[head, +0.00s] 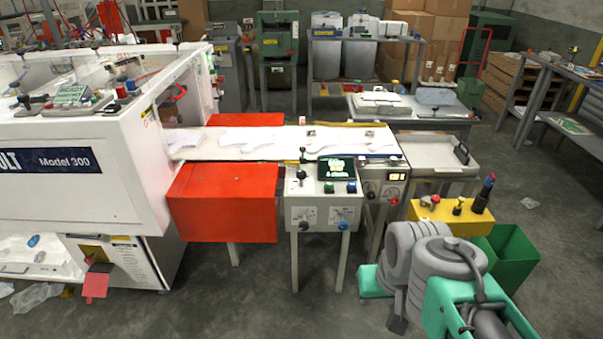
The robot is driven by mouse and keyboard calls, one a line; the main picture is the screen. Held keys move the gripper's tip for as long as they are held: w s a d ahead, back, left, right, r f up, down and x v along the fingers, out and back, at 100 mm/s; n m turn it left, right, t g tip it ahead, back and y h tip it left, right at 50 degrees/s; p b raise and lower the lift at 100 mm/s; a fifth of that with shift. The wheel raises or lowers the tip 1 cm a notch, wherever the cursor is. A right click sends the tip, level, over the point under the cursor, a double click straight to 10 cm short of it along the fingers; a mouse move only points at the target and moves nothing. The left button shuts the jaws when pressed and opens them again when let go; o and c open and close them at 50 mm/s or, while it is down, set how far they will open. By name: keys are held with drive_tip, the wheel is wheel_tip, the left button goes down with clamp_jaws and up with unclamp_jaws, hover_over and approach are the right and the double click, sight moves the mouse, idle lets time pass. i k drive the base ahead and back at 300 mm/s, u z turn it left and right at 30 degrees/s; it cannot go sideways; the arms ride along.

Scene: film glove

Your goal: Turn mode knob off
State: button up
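A grey control console (323,200) stands at the middle, in front of the conveyor. I cannot tell which control is the mode knob; labels are too small to read. My grey and green arm is at the lower right, apart from the console. My gripper's fingertips cannot be made out.
A large white machine (80,190) fills the left. A red box (222,200) adjoins the console's left. A yellow box with buttons (452,212) and a green bin (508,258) stand right, beside my arm. Bare floor lies in front of the console.

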sight(300, 175)
drive_tip(key=u, duration=0.5)
drive_tip(key=i, duration=0.5)
drive_tip(key=u, duration=1.05)
drive_tip(key=i, duration=1.95)
drive_tip(key=z, duration=0.15)
